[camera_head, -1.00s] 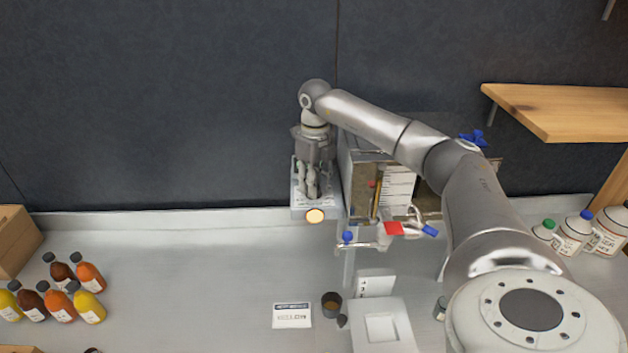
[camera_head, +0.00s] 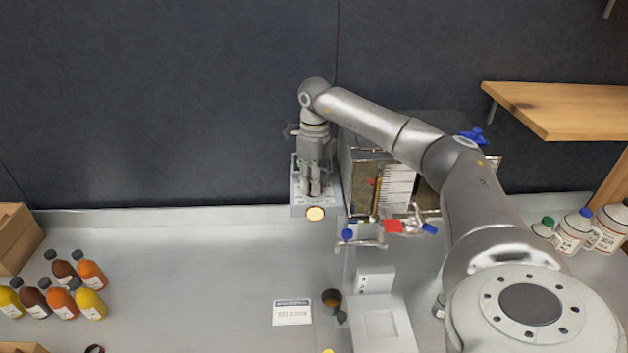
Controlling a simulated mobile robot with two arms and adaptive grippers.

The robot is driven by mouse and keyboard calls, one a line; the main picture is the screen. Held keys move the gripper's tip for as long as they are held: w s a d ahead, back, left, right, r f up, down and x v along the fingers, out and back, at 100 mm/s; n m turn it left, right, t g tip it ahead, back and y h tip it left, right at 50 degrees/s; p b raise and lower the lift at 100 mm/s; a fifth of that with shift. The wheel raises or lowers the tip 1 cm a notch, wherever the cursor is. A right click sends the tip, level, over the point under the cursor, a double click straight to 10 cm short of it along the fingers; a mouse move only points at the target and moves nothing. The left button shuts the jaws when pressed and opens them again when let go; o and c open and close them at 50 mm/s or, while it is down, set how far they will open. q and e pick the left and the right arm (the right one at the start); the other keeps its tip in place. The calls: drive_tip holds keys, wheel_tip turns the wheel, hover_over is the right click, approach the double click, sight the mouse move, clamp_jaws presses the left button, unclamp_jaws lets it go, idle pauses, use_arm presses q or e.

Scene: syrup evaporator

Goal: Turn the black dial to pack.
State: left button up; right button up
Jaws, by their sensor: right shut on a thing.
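My right gripper (camera_head: 314,190) points down over a grey control box (camera_head: 299,206) beside the evaporator. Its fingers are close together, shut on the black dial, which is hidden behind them. A round lit yellow-orange lamp (camera_head: 315,214) shows on the front of the box, just below the fingertips. The dial's pointer and its markings cannot be seen from here. My left gripper is not in view.
The metal evaporator (camera_head: 358,180) stands right of the box, with blue-handled valves and a red-handled one (camera_head: 393,227) in front. Syrup bottles (camera_head: 60,287) stand at left, white jugs (camera_head: 573,232) at right. A wooden shelf (camera_head: 560,110) overhangs at right. The left-middle counter is clear.

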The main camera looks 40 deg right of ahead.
drive_tip(key=shift+r, duration=0.1)
drive_tip(key=o, duration=1.1)
drive_tip(key=shift+c, duration=0.2)
wheel_tip(320, 180, up, 12)
drive_tip(key=shift+d, duration=0.2)
drive_tip(key=shift+w, duration=0.1)
